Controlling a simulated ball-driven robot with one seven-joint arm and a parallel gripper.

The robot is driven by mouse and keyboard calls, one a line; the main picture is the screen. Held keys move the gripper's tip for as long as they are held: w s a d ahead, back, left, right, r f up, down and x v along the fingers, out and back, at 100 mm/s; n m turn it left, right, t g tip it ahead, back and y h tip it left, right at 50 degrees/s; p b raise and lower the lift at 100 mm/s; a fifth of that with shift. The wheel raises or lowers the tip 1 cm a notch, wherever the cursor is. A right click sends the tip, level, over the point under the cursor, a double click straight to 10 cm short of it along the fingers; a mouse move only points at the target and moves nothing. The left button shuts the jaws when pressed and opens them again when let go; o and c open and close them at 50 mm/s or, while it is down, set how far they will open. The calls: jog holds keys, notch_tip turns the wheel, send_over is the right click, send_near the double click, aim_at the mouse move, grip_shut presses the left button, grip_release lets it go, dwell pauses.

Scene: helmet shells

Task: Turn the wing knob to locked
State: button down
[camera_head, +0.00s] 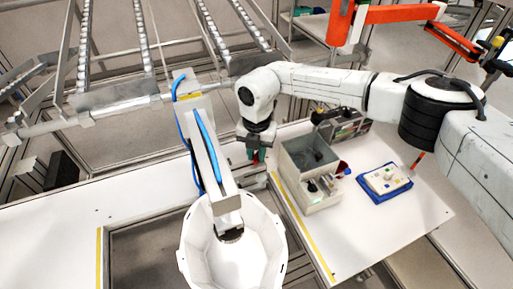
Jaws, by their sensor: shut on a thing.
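My white arm comes in from the right, and its wrist bends down to my gripper (257,156) near the middle of the view. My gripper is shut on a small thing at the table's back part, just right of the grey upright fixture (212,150). The thing is mostly hidden by the fingers. Its place fits the wing knob, but its wings and the way they point cannot be made out. A white helmet shell (262,240) sits open side up in front of the fixture, below the fixture's end.
A grey bin (310,165) with dark parts stands close right of my gripper. A blue tray (372,192) with a white panel lies further right. Roller rails (145,45) rise behind. A red-orange frame (395,14) stands at the back right. The left worktop (60,225) is bare.

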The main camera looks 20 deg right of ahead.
aim_at(257, 155)
jog(key=shift+w+r+m+p, duration=0.15)
jog(key=shift+m+p, duration=0.2)
jog(key=shift+m, duration=0.25)
jog(key=c, duration=1)
grip_release()
notch_tip(257, 155, up, 11)
jog(key=b, duration=0.2)
jog(key=shift+f, duration=0.2)
